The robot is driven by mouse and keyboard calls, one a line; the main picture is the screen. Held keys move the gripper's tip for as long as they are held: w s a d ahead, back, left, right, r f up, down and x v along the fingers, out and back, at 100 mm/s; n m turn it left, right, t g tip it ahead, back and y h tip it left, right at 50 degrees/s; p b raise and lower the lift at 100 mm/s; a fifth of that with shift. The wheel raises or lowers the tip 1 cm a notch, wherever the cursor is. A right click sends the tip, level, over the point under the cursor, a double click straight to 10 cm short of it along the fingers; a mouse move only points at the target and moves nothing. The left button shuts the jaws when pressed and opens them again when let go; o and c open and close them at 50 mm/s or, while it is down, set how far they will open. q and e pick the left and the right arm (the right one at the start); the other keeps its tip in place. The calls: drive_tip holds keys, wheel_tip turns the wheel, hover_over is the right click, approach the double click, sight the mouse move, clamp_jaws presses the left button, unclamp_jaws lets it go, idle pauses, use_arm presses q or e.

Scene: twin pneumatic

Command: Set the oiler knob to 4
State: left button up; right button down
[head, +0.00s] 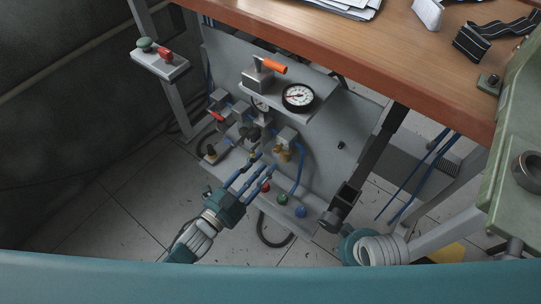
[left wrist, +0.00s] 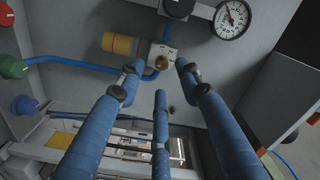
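My left gripper (head: 258,164) is in front of the grey pneumatic panel (head: 318,150), its blue fingers reaching toward the fittings. In the left wrist view the three fingers (left wrist: 160,85) are spread with nothing between them. Beyond the tips are a small brass knob (left wrist: 162,62) on a pale block and a yellow cylinder (left wrist: 118,44). A dark knob (left wrist: 180,6) is at the top edge.
A large gauge (head: 298,97) and an orange-handled valve (head: 272,66) sit on the panel's upper shelf. Red (head: 265,187), green (head: 282,199) and blue (head: 301,212) fittings line the lower edge. Blue hoses cross near the gripper.

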use_arm(q)
drive_tip(key=v, duration=0.6)
drive_tip(key=shift+a, duration=0.1)
idle(0.3)
